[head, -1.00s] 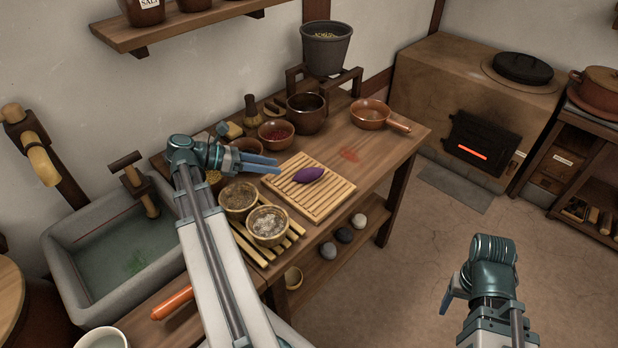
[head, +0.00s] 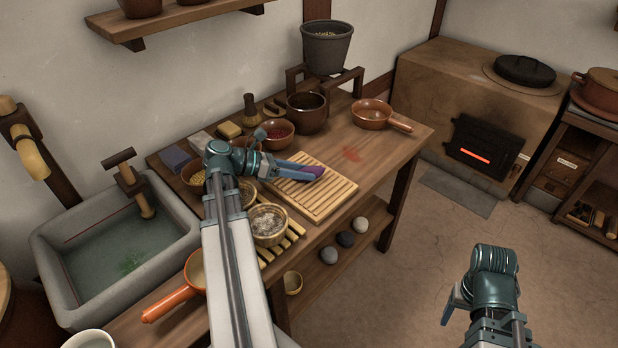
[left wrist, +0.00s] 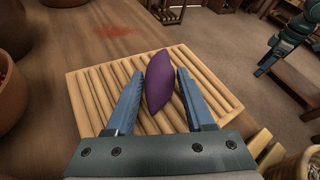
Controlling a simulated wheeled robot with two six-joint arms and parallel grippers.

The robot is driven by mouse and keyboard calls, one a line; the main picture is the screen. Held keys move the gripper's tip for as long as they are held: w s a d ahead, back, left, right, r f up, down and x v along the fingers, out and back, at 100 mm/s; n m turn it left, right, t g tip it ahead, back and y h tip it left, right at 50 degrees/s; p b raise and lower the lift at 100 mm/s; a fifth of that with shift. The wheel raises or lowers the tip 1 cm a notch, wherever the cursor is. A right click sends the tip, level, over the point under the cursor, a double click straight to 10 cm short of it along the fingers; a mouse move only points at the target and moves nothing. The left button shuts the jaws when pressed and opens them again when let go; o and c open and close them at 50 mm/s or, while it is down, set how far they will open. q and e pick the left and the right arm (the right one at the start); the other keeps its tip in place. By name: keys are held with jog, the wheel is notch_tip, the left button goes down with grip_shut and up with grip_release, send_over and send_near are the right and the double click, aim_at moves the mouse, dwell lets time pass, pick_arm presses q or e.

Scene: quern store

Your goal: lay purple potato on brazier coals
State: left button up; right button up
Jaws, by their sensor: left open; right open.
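The purple potato (left wrist: 161,80) lies on the slatted wooden rack (left wrist: 227,101) on the bench. In the head view the potato (head: 314,169) is partly hidden by my left gripper (head: 308,171). In the left wrist view my left gripper (left wrist: 158,90) is open, with one blue finger on each side of the potato; whether either finger touches it I cannot tell. My right gripper (head: 450,304) is open and empty over the floor at the right. I see no brazier that I can name surely; a clay stove (head: 440,85) has a glowing red slot.
Bowls, including one of red berries (head: 275,133), a dark pot (head: 307,113) and a handled clay pan (head: 372,113) stand around the rack. A stone sink (head: 170,215) is at left. Bare bench (head: 365,148) lies right of the rack.

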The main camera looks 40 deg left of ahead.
aim_at(303, 170)
pick_arm(q)
jog(key=shift+w+d+f, duration=0.1)
jog(key=shift+w+d, duration=0.1)
grip_shut()
dwell(0.3)
notch_tip(303, 170, up, 2)
jog(key=shift+r+p, duration=0.1)
jog(key=shift+p, duration=1)
notch_tip(303, 170, up, 2)
jog(key=shift+p, duration=1.05)
jog(key=w+d, duration=0.3)
jog(key=d, duration=0.4)
jog(key=w+d, duration=0.3)
jog(key=d, duration=0.5)
notch_tip(303, 170, up, 18)
jog(key=p, duration=1.8)
jog(key=shift+r, duration=0.25)
